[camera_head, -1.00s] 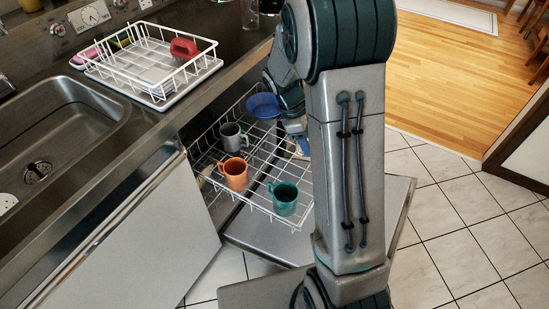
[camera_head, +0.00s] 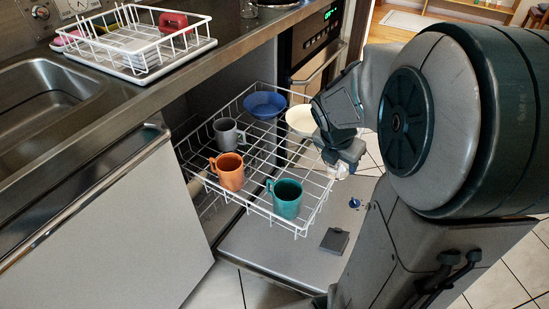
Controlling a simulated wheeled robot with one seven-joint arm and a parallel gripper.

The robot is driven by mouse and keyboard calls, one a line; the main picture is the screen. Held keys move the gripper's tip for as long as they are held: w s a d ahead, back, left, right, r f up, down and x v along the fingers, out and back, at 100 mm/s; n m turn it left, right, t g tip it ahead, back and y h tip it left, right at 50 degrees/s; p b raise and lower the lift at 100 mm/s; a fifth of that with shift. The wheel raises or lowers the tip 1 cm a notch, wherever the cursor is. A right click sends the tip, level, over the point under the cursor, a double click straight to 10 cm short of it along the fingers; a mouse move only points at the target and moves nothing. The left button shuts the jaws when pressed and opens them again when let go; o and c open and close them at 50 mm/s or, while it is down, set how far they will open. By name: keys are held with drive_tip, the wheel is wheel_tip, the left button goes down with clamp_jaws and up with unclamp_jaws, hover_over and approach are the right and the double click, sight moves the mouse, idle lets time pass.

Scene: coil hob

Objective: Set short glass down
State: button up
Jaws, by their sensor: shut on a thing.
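My gripper (camera_head: 338,165) is shut on the short glass (camera_head: 339,172), a small pale, clear shape of which little shows below the fingers. The gripper points down just beside the right edge of the white wire dish rack (camera_head: 300,232), above the open dishwasher door (camera_head: 262,250). The glass looks clear of the door, but I cannot tell its exact height.
The rack holds a grey mug (camera_head: 227,134), an orange mug (camera_head: 229,172), a teal mug (camera_head: 287,198), a blue bowl (camera_head: 264,104) and a white bowl (camera_head: 301,120). The counter (camera_head: 236,44) bears a white drying rack (camera_head: 128,66). The sink (camera_head: 45,100) is at left.

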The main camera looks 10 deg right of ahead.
drive_tip(key=shift+s+d+f+n+t+y+b, duration=0.2)
drive_tip(key=shift+s+f+n+b, duration=0.1)
drive_tip(key=shift+f+n+b, duration=0.25)
drive_tip(key=shift+s+d+f+n+t+y+b, duration=0.15)
drive_tip(key=shift+s+f+n+b, duration=0.15)
drive_tip(key=shift+f+n+b, duration=0.2)
drive_tip(key=w+a+f+b, duration=0.1)
drive_tip(key=w+f, duration=0.1)
drive_tip(key=w, duration=0.1)
drive_tip(key=w+a+f+b, duration=0.2)
drive_tip(key=w, duration=0.2)
drive_tip(key=w+a+f+b, duration=0.1)
drive_tip(key=w+f+b, duration=0.1)
drive_tip(key=w+f, duration=0.1)
drive_tip(key=shift+w+a, duration=0.3)
drive_tip(key=shift+f+b, duration=1.4)
drive_tip(key=shift+f, duration=0.45)
drive_tip(key=shift+f, duration=0.2)
drive_tip(key=o, duration=1.1)
